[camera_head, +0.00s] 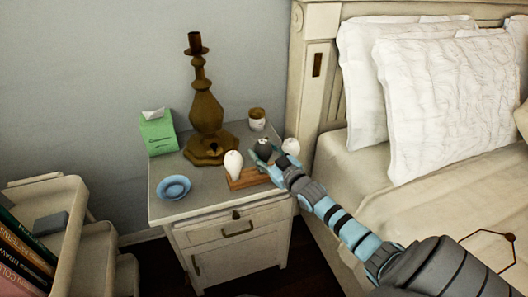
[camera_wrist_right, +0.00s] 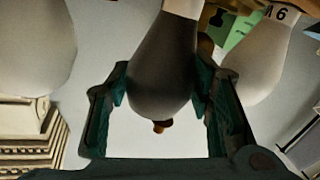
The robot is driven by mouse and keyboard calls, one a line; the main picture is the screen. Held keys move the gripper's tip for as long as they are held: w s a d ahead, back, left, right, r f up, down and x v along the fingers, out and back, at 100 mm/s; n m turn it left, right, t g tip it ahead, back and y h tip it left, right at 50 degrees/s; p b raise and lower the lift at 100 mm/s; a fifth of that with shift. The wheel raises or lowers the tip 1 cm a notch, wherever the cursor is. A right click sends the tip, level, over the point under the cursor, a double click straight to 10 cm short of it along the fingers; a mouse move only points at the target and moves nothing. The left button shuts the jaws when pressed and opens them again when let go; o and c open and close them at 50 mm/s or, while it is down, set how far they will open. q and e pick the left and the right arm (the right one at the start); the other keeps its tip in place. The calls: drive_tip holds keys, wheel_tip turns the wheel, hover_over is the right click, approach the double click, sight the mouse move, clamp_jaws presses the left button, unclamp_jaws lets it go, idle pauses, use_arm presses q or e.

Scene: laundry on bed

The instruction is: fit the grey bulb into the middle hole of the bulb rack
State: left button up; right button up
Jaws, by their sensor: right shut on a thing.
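The grey bulb (camera_head: 264,146) is at the middle of the wooden bulb rack (camera_head: 244,181) on the nightstand. A white bulb (camera_head: 233,163) stands to its left and another white bulb (camera_head: 291,146) to its right. My right gripper (camera_head: 265,156) is shut on the grey bulb. In the right wrist view the grey bulb (camera_wrist_right: 164,70) sits between the two fingers (camera_wrist_right: 160,100), with white bulbs on the left (camera_wrist_right: 35,45) and right (camera_wrist_right: 250,55). The gripper hides the middle hole, so I cannot tell whether the bulb is seated. My left gripper is out of view.
On the nightstand (camera_head: 180,210) are a brass candlestick lamp base (camera_head: 207,110), a green tissue box (camera_head: 158,135), a blue bowl (camera_head: 173,188) and a small brown-and-white cup (camera_head: 257,120). The bed (camera_head: 400,190) is at the right, and a book cart (camera_head: 65,235) is at the left.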

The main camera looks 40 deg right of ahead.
drive_tip(key=shift+f+b, duration=0.8)
idle(0.6)
drive_tip(key=o, duration=1.2)
wheel_tip(320, 180, up, 10)
drive_tip(key=shift+r, duration=0.1)
